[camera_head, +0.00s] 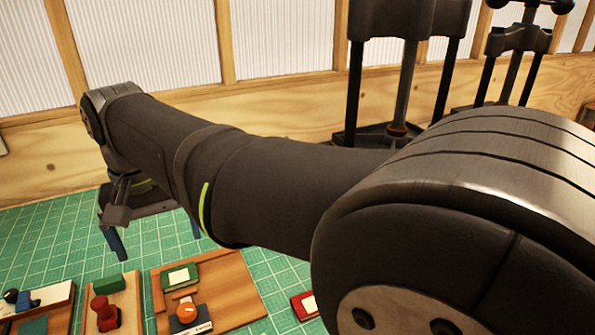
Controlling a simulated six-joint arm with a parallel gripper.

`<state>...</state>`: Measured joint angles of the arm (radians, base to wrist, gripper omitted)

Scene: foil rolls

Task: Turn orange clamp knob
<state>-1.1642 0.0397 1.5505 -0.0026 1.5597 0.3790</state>
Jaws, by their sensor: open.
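An orange knob (187,312) sits on a dark clamp block near the front of a wooden board (232,290), at the bottom of the head view. A green block with a pale label (180,276) is behind the knob on the same board. My gripper (155,238) is at the left, at the end of my dark arm, above the green mat. Its two blue fingertips are wide apart with nothing visible between them. It appears behind the board and apart from the knob. The gripper's upper part is partly hidden by its own body.
A smaller board to the left carries a red knob (104,312) and a green block (108,283). A dark knob with a blue part (25,300) lies further left. A red labelled block (305,305) is right of the board. Dark presses (405,70) stand at the back.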

